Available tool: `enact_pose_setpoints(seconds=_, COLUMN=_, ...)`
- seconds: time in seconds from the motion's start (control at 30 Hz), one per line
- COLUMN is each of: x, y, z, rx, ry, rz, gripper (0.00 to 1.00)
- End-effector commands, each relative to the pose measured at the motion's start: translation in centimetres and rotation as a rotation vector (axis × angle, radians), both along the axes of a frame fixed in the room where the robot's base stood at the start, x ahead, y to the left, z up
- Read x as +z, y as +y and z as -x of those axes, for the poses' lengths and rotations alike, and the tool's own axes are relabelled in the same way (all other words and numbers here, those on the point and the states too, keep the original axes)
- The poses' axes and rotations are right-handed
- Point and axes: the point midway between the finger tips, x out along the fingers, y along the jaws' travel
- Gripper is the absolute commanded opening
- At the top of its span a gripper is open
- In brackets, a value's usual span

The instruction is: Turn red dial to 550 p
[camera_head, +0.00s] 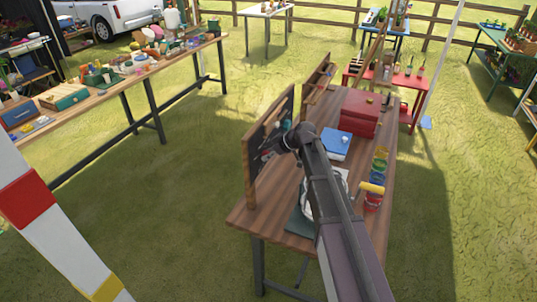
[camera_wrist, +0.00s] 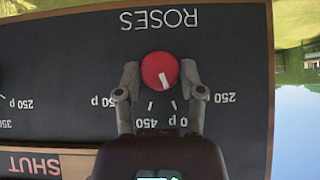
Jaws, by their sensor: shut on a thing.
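The red dial (camera_wrist: 160,70) sits on a black price board (camera_wrist: 60,75), which appears upside down in the wrist view under the word ROSES. Its white mark points down and slightly right in the picture, towards the right of two ticks below. A 450 label (camera_wrist: 146,122) lies below the dial, slightly left. Other price labels lie to both sides, some partly covered by the fingers. My gripper (camera_wrist: 160,75) is shut on the dial, one finger on each side. In the head view my gripper (camera_head: 272,148) is at the board's face; the dial is not clear there.
The board stands upright on a wooden table (camera_head: 240,216). A blue box (camera_head: 335,146), a red case (camera_head: 360,112) and a yellow roll (camera_head: 372,188) are on it. Part of another dial shows at the wrist view's left edge, above a SHUT sign (camera_wrist: 35,166).

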Motion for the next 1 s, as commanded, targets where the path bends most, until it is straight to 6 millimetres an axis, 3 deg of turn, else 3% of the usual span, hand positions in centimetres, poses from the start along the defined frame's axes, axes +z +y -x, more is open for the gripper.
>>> enact_pose_setpoints(seconds=0.47, x=-0.21, y=-0.06, z=-0.49, rx=0.001, ry=0.174, rz=-0.065, gripper=0.03)
enact_pose_setpoints(seconds=1.0, x=-0.8, y=-0.32, z=-0.88, rx=0.001, ry=0.634, rz=-0.228, gripper=0.03)
